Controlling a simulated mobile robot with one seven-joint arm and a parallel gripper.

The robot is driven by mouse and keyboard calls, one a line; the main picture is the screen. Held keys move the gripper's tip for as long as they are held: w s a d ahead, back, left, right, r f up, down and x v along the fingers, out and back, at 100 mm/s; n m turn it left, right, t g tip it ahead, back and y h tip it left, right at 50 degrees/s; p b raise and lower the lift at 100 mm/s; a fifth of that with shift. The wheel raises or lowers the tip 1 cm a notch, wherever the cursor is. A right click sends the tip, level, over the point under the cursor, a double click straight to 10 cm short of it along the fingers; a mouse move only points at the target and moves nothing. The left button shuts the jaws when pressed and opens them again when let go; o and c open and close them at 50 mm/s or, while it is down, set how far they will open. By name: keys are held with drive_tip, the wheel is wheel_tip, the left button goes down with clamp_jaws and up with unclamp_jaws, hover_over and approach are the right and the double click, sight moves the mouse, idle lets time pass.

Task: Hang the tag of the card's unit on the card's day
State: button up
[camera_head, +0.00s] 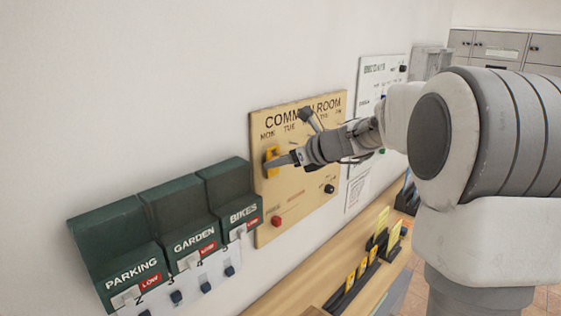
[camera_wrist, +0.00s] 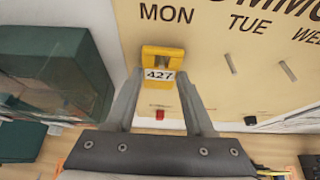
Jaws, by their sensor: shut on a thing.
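My gripper (camera_head: 288,160) is shut on a yellow tag (camera_head: 271,160) in front of the COMMON ROOM board (camera_head: 285,210). In the wrist view the tag (camera_wrist: 163,54) reads 427 and is upright between the fingertips (camera_wrist: 160,78), below the word MON. Bare pegs stick out under TUE (camera_wrist: 230,63) and WED (camera_wrist: 288,71). Any peg under MON is hidden by the tag, so I cannot tell whether the tag is on one. I cannot make out the card in either view.
Dark green PARKING, GARDEN and BIKES boxes (camera_head: 185,215) are on the wall to the left. A wooden shelf (camera_head: 300,290) runs below, with a dark rack of several yellow tags (camera_head: 362,266). A red button (camera_head: 276,221) and black knob (camera_head: 329,188) sit low on the board.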

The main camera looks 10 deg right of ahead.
drive_tip(key=o, duration=1.3)
